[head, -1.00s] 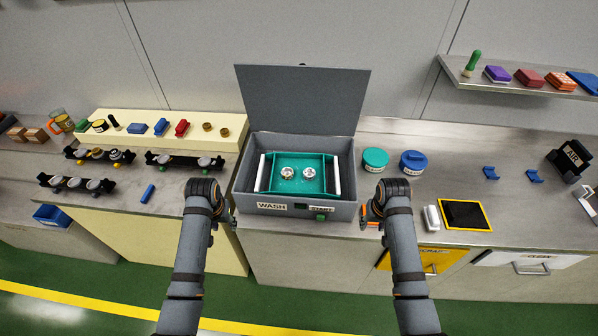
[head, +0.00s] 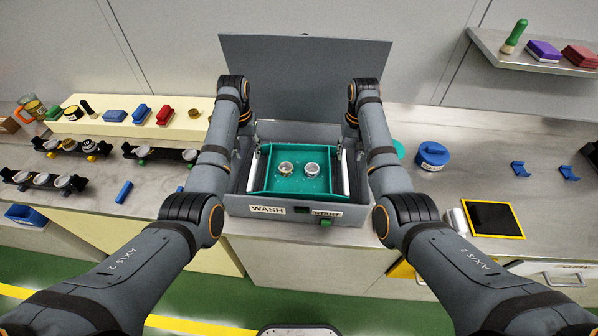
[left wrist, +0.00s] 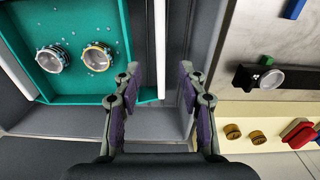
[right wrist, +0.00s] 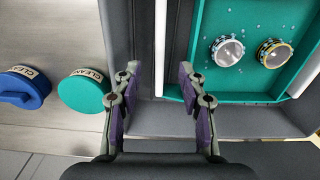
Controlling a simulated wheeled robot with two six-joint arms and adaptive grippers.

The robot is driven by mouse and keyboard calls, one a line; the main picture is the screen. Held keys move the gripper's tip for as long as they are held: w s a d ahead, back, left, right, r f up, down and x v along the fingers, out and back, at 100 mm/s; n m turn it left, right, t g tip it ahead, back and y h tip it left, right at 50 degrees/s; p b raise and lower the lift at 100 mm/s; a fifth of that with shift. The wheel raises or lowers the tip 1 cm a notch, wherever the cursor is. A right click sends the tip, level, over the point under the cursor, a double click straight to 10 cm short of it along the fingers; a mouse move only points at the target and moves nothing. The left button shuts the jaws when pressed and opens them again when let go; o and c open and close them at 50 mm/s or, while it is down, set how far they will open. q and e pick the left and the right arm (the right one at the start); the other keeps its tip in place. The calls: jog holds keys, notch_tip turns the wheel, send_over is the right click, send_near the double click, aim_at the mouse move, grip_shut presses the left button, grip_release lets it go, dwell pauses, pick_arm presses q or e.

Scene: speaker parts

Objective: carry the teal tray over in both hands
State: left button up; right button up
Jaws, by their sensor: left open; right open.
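The teal tray (head: 298,186) sits level inside the grey wash box (head: 232,203). It holds two round metal parts (head: 285,168) (head: 311,170) and is speckled with droplets. A pale upright handle bar stands along each short side. My left gripper (head: 256,147) is open at the left side, its fingertips pointing down; in the left wrist view the left bar (left wrist: 160,50) lies between the open fingers (left wrist: 159,74). My right gripper (head: 343,148) is open at the right side; in the right wrist view the right bar (right wrist: 160,45) lies between the open fingers (right wrist: 159,74). Finger contact cannot be told.
The box's grey lid (head: 300,70) stands open behind. A blue lidded tub (head: 432,156) and a teal tub (right wrist: 84,92) are at the right. A black pad with yellow edges (head: 492,218) lies further right. Boards with small parts (head: 70,149) fill the left bench.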

aim_at(253, 168)
pick_arm(q)
jog(key=shift+f, duration=0.35)
pick_arm(e)
jog(key=shift+f, duration=0.35)
pick_arm(q)
jog(key=f, duration=0.1)
jog(key=w+f, duration=0.1)
jog(key=f, duration=0.3)
jog(key=shift+w+f, duration=0.15)
jog(key=shift+w, duration=0.2)
pick_arm(e)
jog(key=f, duration=0.1)
jog(key=w+f, duration=0.1)
jog(key=f, duration=0.3)
jog(key=shift+w+f, duration=0.15)
jog(key=shift+w, duration=0.2)
pick_arm(q)
jog(key=f, duration=0.4)
jog(key=shift+s+f, duration=0.1)
jog(key=shift+s, duration=0.3)
pick_arm(e)
jog(key=f, duration=0.4)
jog(key=shift+s+f, duration=0.1)
jog(key=shift+s, duration=0.3)
pick_arm(q)
jog(key=shift+w+f, duration=0.25)
jog(key=shift+f, duration=0.4)
pick_arm(e)
jog(key=shift+w+f, duration=0.25)
jog(key=shift+f, duration=0.4)
